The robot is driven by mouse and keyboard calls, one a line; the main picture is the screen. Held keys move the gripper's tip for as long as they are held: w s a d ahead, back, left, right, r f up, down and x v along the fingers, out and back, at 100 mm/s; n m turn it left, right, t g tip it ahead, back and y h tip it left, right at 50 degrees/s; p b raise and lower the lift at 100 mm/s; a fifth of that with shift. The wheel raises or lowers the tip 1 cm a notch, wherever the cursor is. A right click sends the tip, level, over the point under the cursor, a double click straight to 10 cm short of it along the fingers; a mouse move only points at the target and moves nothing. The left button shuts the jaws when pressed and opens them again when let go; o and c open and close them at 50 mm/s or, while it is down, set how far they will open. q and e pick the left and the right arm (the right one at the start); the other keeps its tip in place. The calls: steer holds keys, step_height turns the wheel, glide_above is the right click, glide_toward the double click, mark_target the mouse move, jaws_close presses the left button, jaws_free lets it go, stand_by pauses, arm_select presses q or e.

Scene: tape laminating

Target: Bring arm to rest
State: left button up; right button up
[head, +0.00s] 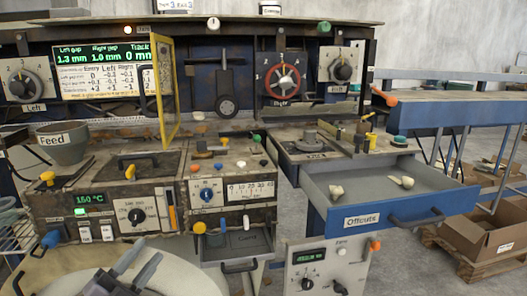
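My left gripper (140,263) is low at the left of the head view, over a pale rounded surface (180,283). Its two grey fingers point up and to the right with a gap between them, and nothing shows between them. It is apart from the machine front behind it. My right gripper is not in view.
The laminating machine has a lit gap display (104,70), a Feed funnel (64,144) and a 150 °C control box (110,205). The Offcuts drawer (385,212) stands pulled out at right, holding pale scraps (401,182). A smaller drawer (236,247) is also out. A cardboard box (480,235) sits at far right.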

arm_select(q)
steer(key=s+d+f+n+g+y, duration=0.1)
steer(key=s+f+n+g+y, duration=0.3)
steer(key=s+f+n, duration=0.4)
steer(key=s+d+f+n+g+y+p, duration=0.1)
steer(key=s+f+n+g+y, duration=0.4)
steer(key=s+f, duration=1)
step_height(320, 180, down, 3)
steer(key=d+n, duration=0.1)
steer(key=n, duration=0.2)
steer(key=shift+d+f+y, duration=0.15)
steer(key=shift+y, duration=0.15)
